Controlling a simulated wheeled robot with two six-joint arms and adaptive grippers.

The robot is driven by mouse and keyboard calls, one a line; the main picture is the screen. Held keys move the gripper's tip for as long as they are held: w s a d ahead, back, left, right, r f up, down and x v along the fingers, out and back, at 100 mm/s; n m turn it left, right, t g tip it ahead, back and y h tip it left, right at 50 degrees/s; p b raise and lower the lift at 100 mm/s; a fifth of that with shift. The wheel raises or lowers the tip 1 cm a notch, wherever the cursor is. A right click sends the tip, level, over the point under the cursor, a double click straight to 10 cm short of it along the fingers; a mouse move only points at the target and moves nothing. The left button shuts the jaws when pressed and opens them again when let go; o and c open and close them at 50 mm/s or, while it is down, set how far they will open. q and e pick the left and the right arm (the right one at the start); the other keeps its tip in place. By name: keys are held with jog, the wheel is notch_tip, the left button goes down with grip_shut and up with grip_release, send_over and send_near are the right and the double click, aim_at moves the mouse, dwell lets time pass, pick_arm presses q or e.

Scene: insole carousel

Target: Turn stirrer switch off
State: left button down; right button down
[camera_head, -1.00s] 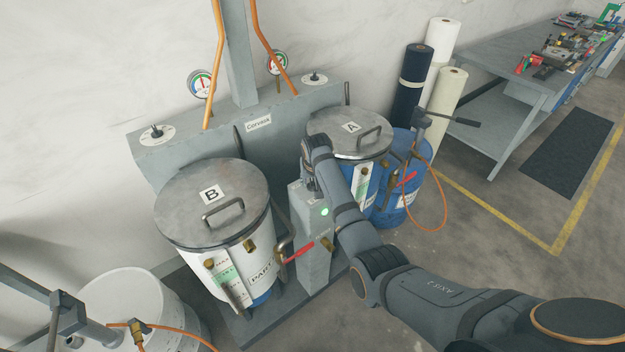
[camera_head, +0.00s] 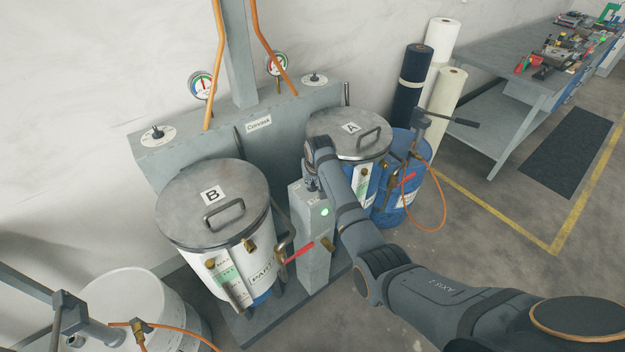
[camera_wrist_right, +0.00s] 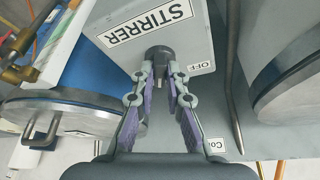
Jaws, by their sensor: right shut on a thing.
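The stirrer switch is a dark round knob (camera_wrist_right: 160,54) on a grey panel, seen in the right wrist view. A white STIRRER label and an OFF label (camera_wrist_right: 201,66) lie beside it; the ON side is not visible. My right gripper (camera_wrist_right: 163,76) has its two fingers closed on the knob. The knob's pointing direction is hard to read behind the fingers. In the head view the switch stands on top of a narrow grey control post (camera_head: 315,245), and my right wrist largely covers it. A green lamp (camera_head: 325,212) on the post is lit. My left gripper is not in view.
Lidded tank B (camera_head: 180,208) stands left of the post and tank A (camera_head: 335,122) behind it to the right. Red-handled valves (camera_head: 298,253) stick out nearby. A blue drum (camera_head: 412,150) with an orange hose stands further right. Open floor lies at the right.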

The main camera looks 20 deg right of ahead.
jog(key=shift+d+r+n+y+p, duration=0.2)
jog(key=shift+n+y+p, duration=0.2)
jog(key=shift+n+p, duration=0.65)
jog(key=n+y, duration=0.1)
jog(key=n, duration=0.2)
jog(key=shift+d+f+p, duration=0.1)
jog(key=shift+p, duration=0.2)
jog(key=shift+w+f+n+g+y, duration=0.15)
jog(key=shift+n+g+y, duration=0.35)
jog(key=shift+n, duration=0.75)
jog(key=shift+d+n+g+y+b, duration=0.1)
jog(key=shift+n+g+y+b, duration=0.3)
jog(key=shift+n+b, duration=1)
jog(key=shift+n, duration=0.4)
jog(key=c, duration=1.4)
grip_release()
jog(key=shift+o, duration=0.2)
